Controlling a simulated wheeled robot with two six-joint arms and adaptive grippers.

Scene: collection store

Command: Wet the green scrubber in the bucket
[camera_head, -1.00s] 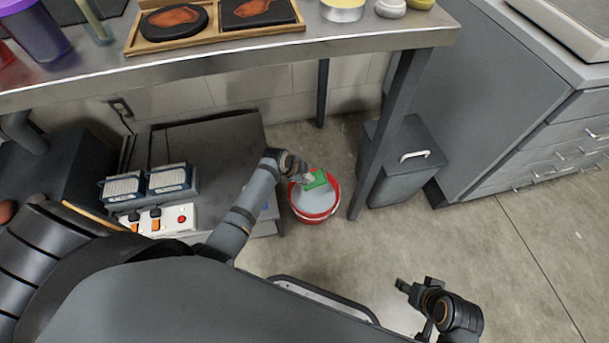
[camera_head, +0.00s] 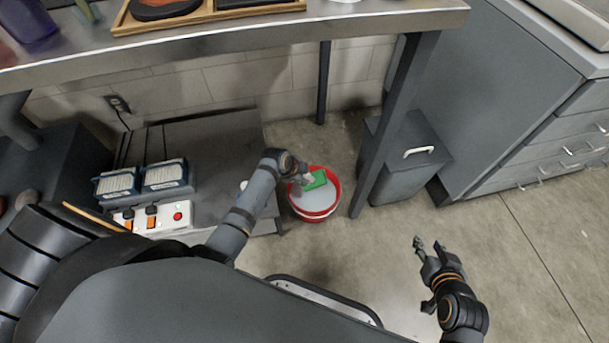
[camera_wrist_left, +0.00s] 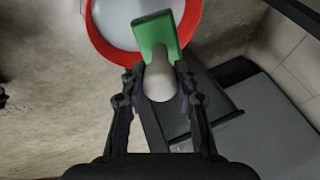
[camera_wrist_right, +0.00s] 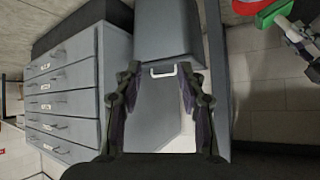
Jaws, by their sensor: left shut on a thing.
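The scrubber (camera_head: 317,180) has a green head and a pale handle. My left gripper (camera_head: 301,179) is shut on the handle. In the left wrist view the green head (camera_wrist_left: 157,32) points away from the fingers and overlaps the rim of the bucket. The red bucket (camera_head: 332,203) stands on the floor and holds pale grey liquid (camera_head: 305,201). The green head is over the bucket's opening; I cannot tell whether it touches the liquid. My right gripper (camera_head: 432,245) is open and empty over bare floor, and its spread fingers show in the right wrist view (camera_wrist_right: 158,85).
A dark bin (camera_head: 400,168) with a white handle stands right of the bucket, behind a table leg (camera_head: 385,125). The steel table (camera_head: 250,34) overhangs at the back. A low grey cabinet (camera_head: 215,150) is left of the bucket. Floor at the right is clear.

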